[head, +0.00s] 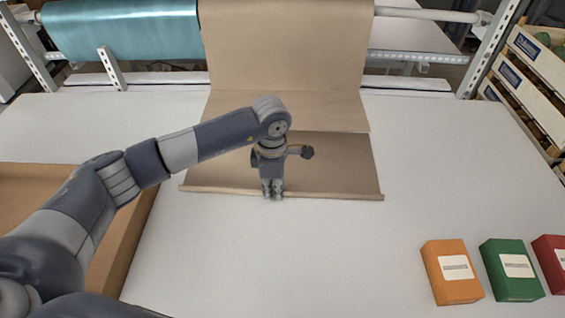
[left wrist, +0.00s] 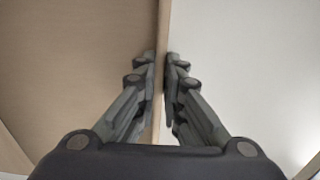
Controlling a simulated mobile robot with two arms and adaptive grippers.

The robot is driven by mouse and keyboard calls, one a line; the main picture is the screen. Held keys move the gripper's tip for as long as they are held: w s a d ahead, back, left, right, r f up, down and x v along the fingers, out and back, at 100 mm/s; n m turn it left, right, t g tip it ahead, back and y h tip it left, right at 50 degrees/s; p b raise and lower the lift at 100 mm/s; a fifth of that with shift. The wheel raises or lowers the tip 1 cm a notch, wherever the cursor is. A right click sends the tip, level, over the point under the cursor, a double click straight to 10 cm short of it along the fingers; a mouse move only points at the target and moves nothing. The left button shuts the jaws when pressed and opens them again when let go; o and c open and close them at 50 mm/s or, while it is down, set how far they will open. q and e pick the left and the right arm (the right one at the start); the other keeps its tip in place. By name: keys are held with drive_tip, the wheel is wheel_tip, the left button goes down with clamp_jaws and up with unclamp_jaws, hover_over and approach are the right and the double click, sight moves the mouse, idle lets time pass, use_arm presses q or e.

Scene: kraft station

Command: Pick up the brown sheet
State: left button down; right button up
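The brown sheet (head: 335,165) lies on the white table in front of the paper hanging from the roll. Its near edge (head: 330,195) shows as a raised, lighter strip. My left gripper (head: 272,190) reaches down from above at the middle of that near edge. In the left wrist view, the gripper's fingers (left wrist: 160,75) are close together on either side of the sheet's edge (left wrist: 163,25), with little or no gap, and look shut on it. The sheet still rests on or very near the table. My right gripper is not in view.
Brown paper (head: 285,60) hangs from a roll at the back, beside a teal roll (head: 120,30). A cardboard box (head: 125,240) stands at left. Orange (head: 437,275), green (head: 500,268) and red (head: 551,262) boxes sit front right. The table between is clear.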

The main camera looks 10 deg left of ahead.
use_arm(q)
drive_tip(key=shift+r, duration=0.1)
idle(0.3)
drive_tip(key=shift+r+b, duration=0.5)
drive_tip(key=shift+b, duration=0.1)
drive_tip(key=shift+s+d+r+b, duration=0.1)
drive_tip(key=shift+s+r+b, duration=0.05)
drive_tip(key=shift+r+b, duration=0.35)
drive_tip(key=shift+s+r+b, duration=0.15)
drive_tip(key=shift+r+b, duration=0.2)
drive_tip(key=shift+r, duration=0.15)
drive_tip(key=s+d+b, duration=0.1)
drive_tip(key=s, duration=0.3)
drive_tip(key=s+d+r+b, duration=0.1)
drive_tip(key=s+d+b, duration=0.1)
drive_tip(key=s, duration=0.3)
drive_tip(key=s+d+b, duration=0.2)
drive_tip(key=s, duration=0.3)
drive_tip(key=shift+s+r, duration=0.15)
drive_tip(key=shift+r, duration=0.2)
drive_tip(key=shift+s+d+r, duration=0.1)
drive_tip(key=shift+s+d, duration=0.1)
drive_tip(key=shift+s, duration=0.75)
drive_tip(key=shift+s+d+r, duration=0.1)
drive_tip(key=shift+s+d, duration=0.05)
drive_tip(key=shift+s, duration=0.8)
drive_tip(key=shift+s+d, duration=0.15)
drive_tip(key=shift+s, duration=0.55)
